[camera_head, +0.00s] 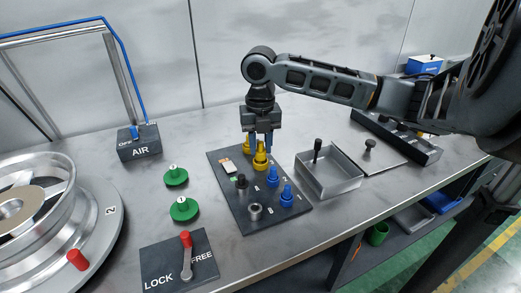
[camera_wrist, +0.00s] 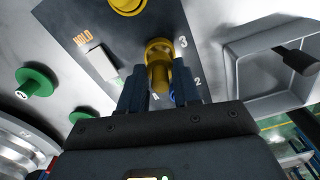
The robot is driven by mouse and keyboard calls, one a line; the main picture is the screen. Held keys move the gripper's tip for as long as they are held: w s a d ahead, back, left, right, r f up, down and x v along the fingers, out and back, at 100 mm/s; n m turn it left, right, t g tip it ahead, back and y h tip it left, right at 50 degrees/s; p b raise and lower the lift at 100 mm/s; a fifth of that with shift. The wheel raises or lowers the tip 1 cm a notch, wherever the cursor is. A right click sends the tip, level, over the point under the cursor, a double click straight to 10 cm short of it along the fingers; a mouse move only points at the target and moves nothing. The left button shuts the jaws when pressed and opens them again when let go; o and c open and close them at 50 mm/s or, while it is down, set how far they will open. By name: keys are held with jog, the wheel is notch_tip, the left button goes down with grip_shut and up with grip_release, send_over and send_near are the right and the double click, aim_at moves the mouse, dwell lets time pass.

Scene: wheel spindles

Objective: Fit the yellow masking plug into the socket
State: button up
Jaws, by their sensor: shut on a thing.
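My gripper (camera_head: 260,143) points down over the dark board (camera_head: 222,186) with its blue fingers closed around a yellow plug (camera_head: 261,160). In the wrist view the same yellow plug (camera_wrist: 158,66) sits between the fingertips (camera_wrist: 158,92), beside the printed 3. Its lower end is at or close to the board; I cannot tell whether it is seated. A second yellow piece (camera_head: 246,147) stands farther back on the board, partly behind the gripper. A silver open socket (camera_head: 255,211) is at the board's near end.
Two blue plugs (camera_head: 273,177) and a dark plug (camera_head: 241,182) stand on the board. A metal tray (camera_head: 330,186) is right of it. Two green knobs (camera_head: 176,175), a LOCK/FREE lever (camera_head: 186,256) and a wheel (camera_head: 40,210) with a red part (camera_head: 77,260) are left.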

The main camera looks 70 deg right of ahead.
aim_at(261, 151)
notch_tip(261, 151, down, 2)
jog(key=shift+f, duration=0.2)
jog(key=shift+s+a+f+b, duration=0.1)
jog(key=shift+f+b, duration=0.35)
jog(key=shift+f, duration=0.25)
jog(key=o, duration=0.9)
jog(key=shift+f, duration=0.1)
jog(key=shift+o, duration=0.5)
jog(key=shift+r+p, duration=0.4)
jog(key=shift+r, duration=0.15)
notch_tip(261, 151, up, 13)
jog(key=shift+f, duration=0.2)
